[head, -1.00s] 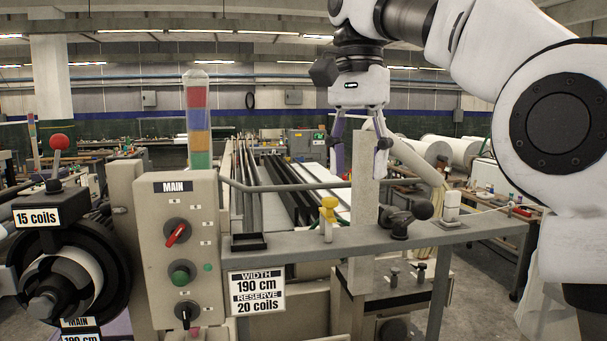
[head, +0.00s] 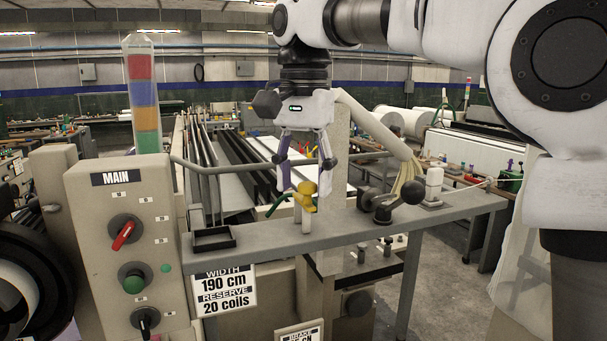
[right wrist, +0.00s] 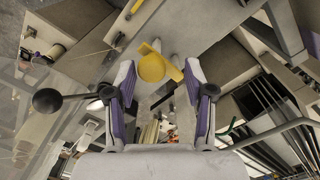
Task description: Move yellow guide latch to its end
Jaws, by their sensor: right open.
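The yellow guide latch (head: 305,194) sits on a white post near the front edge of the grey machine shelf (head: 345,231). It has a rounded yellow knob and a yellow side piece. My right gripper (head: 304,182) points down at the latch, with its fingers open on either side of it in the picture. In the right wrist view the yellow latch (right wrist: 151,68) lies between the spread purple-and-white fingers (right wrist: 158,72). I see no finger clearly touching it. My left gripper is not in view.
A black-knobbed lever (head: 400,195) and a white capped fitting (head: 433,185) stand to the right on the shelf. A small black tray (head: 213,239) lies to the left. The MAIN control box (head: 130,240) and a grey rail (head: 225,168) are also close.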

